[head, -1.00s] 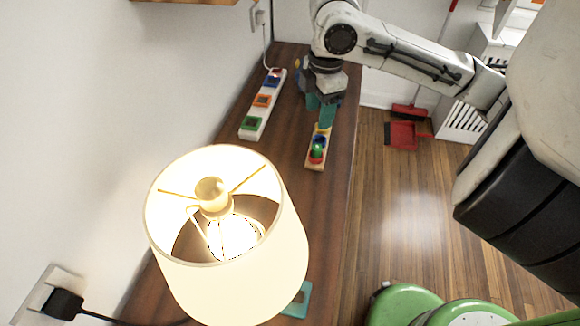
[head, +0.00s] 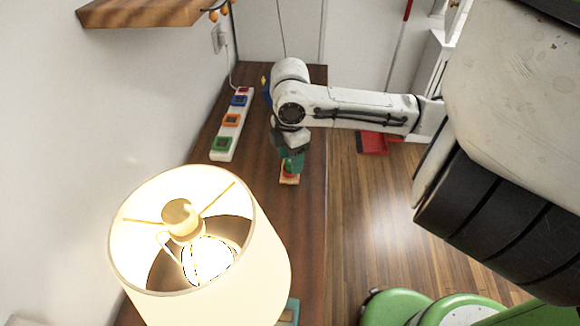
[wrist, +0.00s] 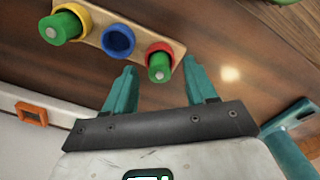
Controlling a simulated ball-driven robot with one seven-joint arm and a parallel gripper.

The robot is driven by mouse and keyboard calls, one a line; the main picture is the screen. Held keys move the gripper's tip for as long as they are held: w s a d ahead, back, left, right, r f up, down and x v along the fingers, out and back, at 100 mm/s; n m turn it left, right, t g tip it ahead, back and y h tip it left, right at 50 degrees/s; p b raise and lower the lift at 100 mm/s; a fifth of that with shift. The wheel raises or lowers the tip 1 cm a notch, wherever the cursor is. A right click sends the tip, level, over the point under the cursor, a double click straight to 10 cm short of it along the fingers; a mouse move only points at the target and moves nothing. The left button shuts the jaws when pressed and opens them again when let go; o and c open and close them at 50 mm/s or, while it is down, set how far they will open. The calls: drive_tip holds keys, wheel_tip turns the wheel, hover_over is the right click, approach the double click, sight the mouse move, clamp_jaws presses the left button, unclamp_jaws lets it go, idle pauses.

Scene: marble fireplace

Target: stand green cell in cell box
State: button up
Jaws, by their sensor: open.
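A wooden block (wrist: 139,43) carries a yellow, a blue and a red ring. One green cell (wrist: 59,28) stands in the yellow ring, and another green cell (wrist: 159,66) stands in the red ring (wrist: 156,48). The blue ring (wrist: 118,40) looks empty. My gripper (wrist: 160,82) is open, with its teal fingers on either side of the red-ring cell and nothing clamped. In the head view my gripper (head: 291,160) hides most of the block (head: 289,181). I cannot tell which object is the cell box.
A white strip (head: 222,156) with green, orange and blue squares lies left of the block. A lit lamp (head: 200,260) stands nearer on the wooden table (head: 254,160). A teal object (wrist: 290,130) is at the right in the wrist view.

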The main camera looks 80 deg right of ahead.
drive_tip(key=shift+f, duration=0.15)
clamp_jaws()
idle(0.4)
